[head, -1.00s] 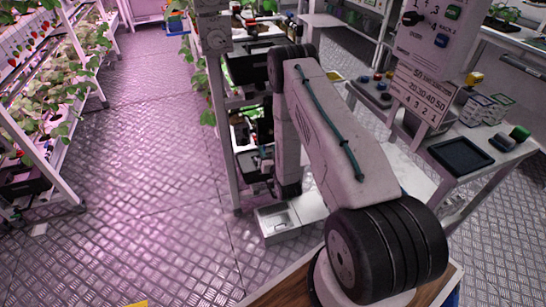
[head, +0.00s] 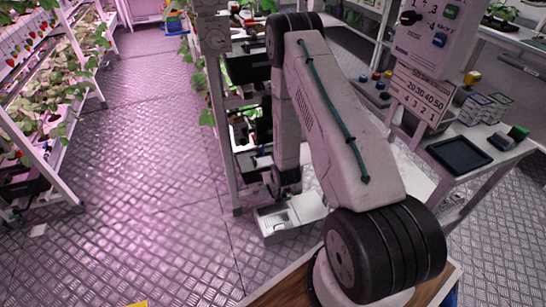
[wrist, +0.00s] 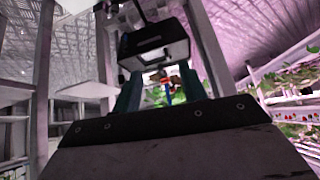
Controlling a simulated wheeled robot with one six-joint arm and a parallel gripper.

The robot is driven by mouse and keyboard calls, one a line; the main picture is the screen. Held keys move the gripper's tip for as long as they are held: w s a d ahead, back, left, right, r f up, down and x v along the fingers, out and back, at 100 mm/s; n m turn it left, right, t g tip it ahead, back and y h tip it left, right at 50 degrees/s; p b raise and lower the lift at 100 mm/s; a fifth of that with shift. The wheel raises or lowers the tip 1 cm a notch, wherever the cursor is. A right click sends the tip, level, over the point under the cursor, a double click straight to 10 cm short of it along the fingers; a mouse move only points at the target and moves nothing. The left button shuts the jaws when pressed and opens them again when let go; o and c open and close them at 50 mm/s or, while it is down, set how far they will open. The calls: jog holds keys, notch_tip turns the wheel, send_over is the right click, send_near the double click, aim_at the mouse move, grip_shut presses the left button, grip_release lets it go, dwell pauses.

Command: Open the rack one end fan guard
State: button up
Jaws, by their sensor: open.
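My gripper (wrist: 160,88) shows in the wrist view as two dark teal fingers standing apart, with nothing between them. Beyond and above the fingers is a dark box with a pale lit face (wrist: 158,50); I cannot tell whether it is the fan guard. In the head view my arm reaches down beside a white-framed rack (head: 228,150) with dark trays and plants. My arm hides part of this rack, and my fingertips are not clear there. I cannot make out the fan guard or its state in the head view.
A low white box (head: 285,220) stands on the floor at the rack's foot. A bench with a dark tray (head: 459,154) and a control panel (head: 432,40) stands on the right. A strawberry rack (head: 50,110) is on the left.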

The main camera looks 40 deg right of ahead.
jog(key=s+a+r+g, duration=0.2)
jog(key=s+r, duration=0.1)
jog(key=r, duration=0.5)
jog(key=s+a+r+n+g+y, duration=0.1)
jog(key=s+a+r+g, duration=0.2)
jog(key=r, duration=0.6)
jog(key=s+a+r+g+y, duration=0.1)
jog(key=s+a+r+g, duration=0.2)
jog(key=s+r, duration=0.2)
jog(key=shift+s+r+n, duration=0.2)
jog(key=shift+r+n, duration=0.1)
jog(key=shift+r, duration=1.5)
jog(key=shift+a, duration=0.1)
